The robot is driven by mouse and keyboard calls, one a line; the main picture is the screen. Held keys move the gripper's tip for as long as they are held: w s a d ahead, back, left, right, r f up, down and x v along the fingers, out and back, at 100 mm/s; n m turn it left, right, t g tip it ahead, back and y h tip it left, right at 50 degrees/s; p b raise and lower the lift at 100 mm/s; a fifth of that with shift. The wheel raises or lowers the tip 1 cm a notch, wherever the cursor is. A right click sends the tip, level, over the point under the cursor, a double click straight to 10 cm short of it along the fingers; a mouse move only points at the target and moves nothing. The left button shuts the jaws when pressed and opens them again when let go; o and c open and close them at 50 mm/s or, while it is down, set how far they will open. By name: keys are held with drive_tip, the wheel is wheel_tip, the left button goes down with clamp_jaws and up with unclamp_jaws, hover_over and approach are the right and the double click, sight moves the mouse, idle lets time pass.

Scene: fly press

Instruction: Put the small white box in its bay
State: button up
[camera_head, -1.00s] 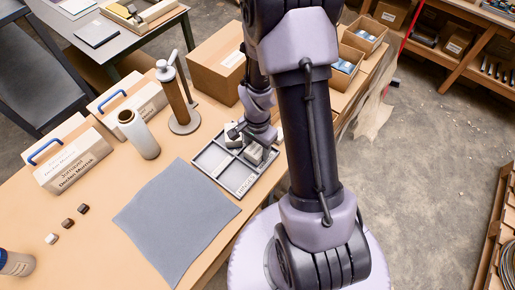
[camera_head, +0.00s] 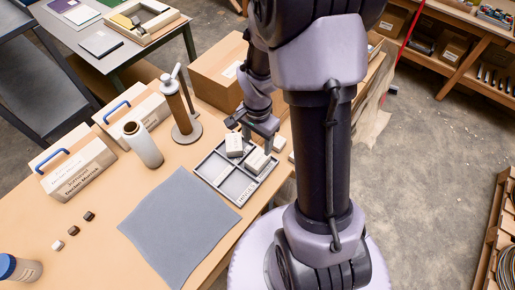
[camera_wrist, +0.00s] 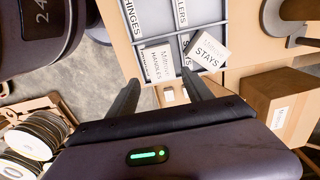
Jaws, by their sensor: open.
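A small white box labelled STAYS (camera_wrist: 208,52) lies skewed and tilted over the tray's lower-right bay in the wrist view, partly covering that bay's label. It also shows in the head view (camera_head: 234,145) at the tray's back. Another white box, labelled HANDLES (camera_wrist: 160,64), sits in the adjoining bay; the head view shows it too (camera_head: 257,161). The grey divided tray (camera_head: 222,181) has a bay labelled HINGES (camera_wrist: 131,16) and one ending in LLERS (camera_wrist: 181,15). My gripper (camera_wrist: 160,84) is open and empty, just beyond the tray's edge beside the boxes.
A small white item (camera_head: 279,143) lies on the bench behind the tray. A grey mat (camera_head: 180,225) lies clear in front.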

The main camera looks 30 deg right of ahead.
drive_tip(key=a+r+n+t, duration=0.2)
drive_tip(key=a+r, duration=0.2)
drive_tip(key=r, duration=0.7)
drive_tip(key=s+a+r+n+t+y, duration=0.2)
drive_tip(key=s+a+r+n+t, duration=0.1)
drive_tip(key=s+a+r+n, duration=0.4)
drive_tip(key=s+a+r, duration=0.3)
drive_tip(key=s+r, duration=0.1)
drive_tip(key=r, duration=0.2)
drive_tip(key=shift+a+r+n+t, duration=0.25)
drive_tip(key=shift+a+n+t, duration=0.05)
drive_tip(key=shift+t, duration=0.1)
drive_tip(key=shift+s, duration=0.1)
